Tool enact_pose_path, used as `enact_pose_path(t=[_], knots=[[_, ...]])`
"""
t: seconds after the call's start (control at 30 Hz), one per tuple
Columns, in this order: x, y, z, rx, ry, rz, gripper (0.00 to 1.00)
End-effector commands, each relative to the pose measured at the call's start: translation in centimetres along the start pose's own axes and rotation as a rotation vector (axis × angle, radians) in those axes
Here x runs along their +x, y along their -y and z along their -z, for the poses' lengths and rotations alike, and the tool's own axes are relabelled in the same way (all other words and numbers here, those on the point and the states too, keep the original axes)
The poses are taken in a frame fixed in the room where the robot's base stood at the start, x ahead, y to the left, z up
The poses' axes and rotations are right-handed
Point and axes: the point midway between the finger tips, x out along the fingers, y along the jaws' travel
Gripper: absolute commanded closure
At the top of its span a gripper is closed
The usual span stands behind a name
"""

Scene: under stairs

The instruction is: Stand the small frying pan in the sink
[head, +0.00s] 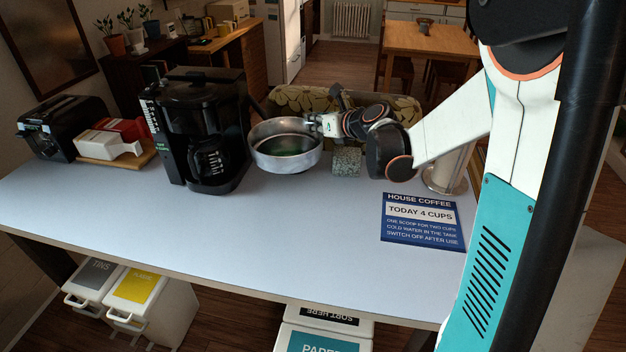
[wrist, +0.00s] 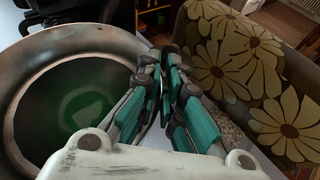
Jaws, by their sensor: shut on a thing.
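The round steel pan (head: 286,158) is at the back middle of the counter, right of the coffee maker. A dark handle (head: 257,107) appears to slant up from its back left. My gripper (head: 316,124) is at the pan's right rim, shut on it. In the wrist view the fingers (wrist: 163,88) close at the rim, one set on the pan's side and one outside. The pan (wrist: 125,62) fills the left of that view, its inside dark green with a paler patch. I cannot tell whether its base touches the counter. No sink is identifiable.
A coffee maker (head: 203,100) stands close left of the pan. A speckled block (head: 346,161) sits just right. A blue sign (head: 422,221) lies at the counter's right; a roll on a stand (head: 447,170) is behind. A flowered sofa (wrist: 245,65) is beyond. The counter's front (head: 270,230) is clear.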

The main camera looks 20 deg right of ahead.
Motion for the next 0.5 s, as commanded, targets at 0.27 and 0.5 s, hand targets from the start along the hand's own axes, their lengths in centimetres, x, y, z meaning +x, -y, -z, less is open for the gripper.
enact_pose_path(t=[0.27,0.5], knots=[[2.7,0.7,6.3,0.002,0.001,0.0,1.0],[4.7,1.2,11.0,0.002,0.001,0.0,1.0]])
